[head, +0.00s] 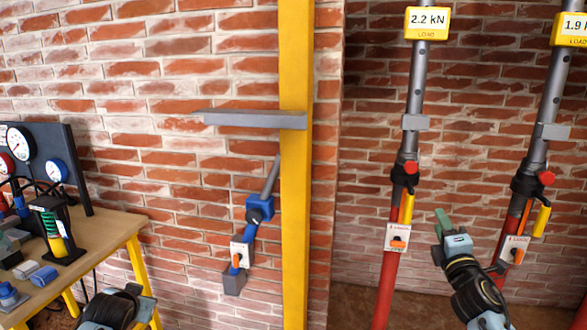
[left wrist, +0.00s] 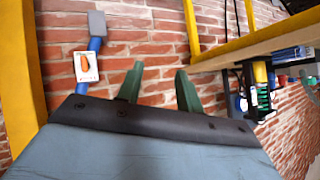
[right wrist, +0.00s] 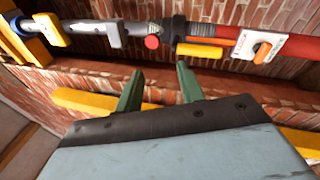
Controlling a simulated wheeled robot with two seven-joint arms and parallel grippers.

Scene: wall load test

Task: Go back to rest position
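My right gripper (head: 443,222) is in front of the brick wall at the lower right of the head view, between two load props. In the right wrist view its two green fingers (right wrist: 158,90) are apart with nothing between them. My left arm shows at the lower left of the head view, beside the workbench, with its fingers out of that view. In the left wrist view the left gripper's green fingers (left wrist: 158,88) are apart and empty, with brick wall behind them.
Two props, one with a 2.2 kN display (head: 427,22), stand at the right. A yellow post (head: 296,180) with a grey bracket (head: 250,119) stands mid-view. A blue strut (head: 260,208) leans beside it. The workbench (head: 110,232) with gauges and tools is at the left.

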